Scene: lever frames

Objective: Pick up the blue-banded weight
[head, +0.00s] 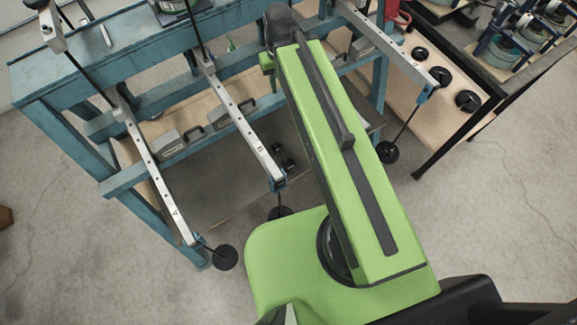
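I cannot make out a blue band on any weight. Several black weights show. One hangs on a rod at the lower left (225,257), one hangs at the right (387,151), and one hangs in the middle (280,212), partly behind my green arm. Loose black weights lie on the wooden shelf at the right, such as an upper one (421,54) and a lower one (467,100). Small dark pieces (288,163) sit low behind the middle lever. My arm reaches up and away; its gripper fingers do not show, and what lies behind the arm is hidden.
A blue frame (62,85) carries metal levers, including a left one (160,180) and a middle one (240,120). Grey handled boxes (180,140) rest on its lower shelf. A black-framed table (470,135) stands at the right. The concrete floor in front is clear.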

